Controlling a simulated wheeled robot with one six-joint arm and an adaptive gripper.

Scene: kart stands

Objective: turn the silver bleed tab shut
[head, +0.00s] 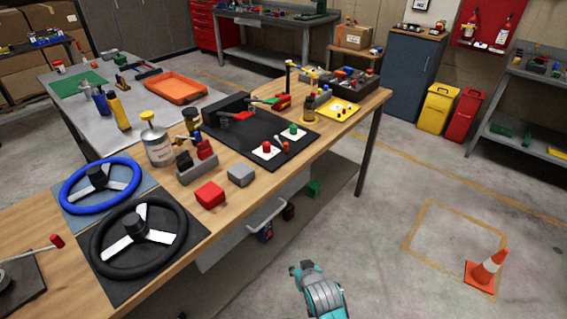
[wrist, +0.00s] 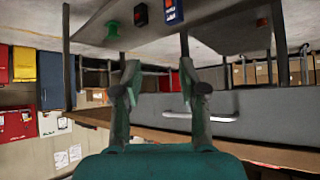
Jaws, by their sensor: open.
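I cannot pick out a silver bleed tab for certain in either view. On the wooden bench in the head view lies a black mat (head: 262,135). On it are a red knob (head: 267,147) and a green knob (head: 294,130) on white plates, with a small red-ended piece between them. A black unit with a red lever (head: 237,115) stands at the mat's back left. My gripper shows in the wrist view (wrist: 159,72) with its two fingers apart and nothing between them. In the head view my arm is low in front of the bench, away from the mat.
The wrist view is upside down and shows the bench's grey drawer (wrist: 270,112) with a light handle (wrist: 200,117). A green object (head: 313,188) and a blue one (head: 264,232) sit on the lower shelf. Floor at right is open, with an orange cone (head: 487,268).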

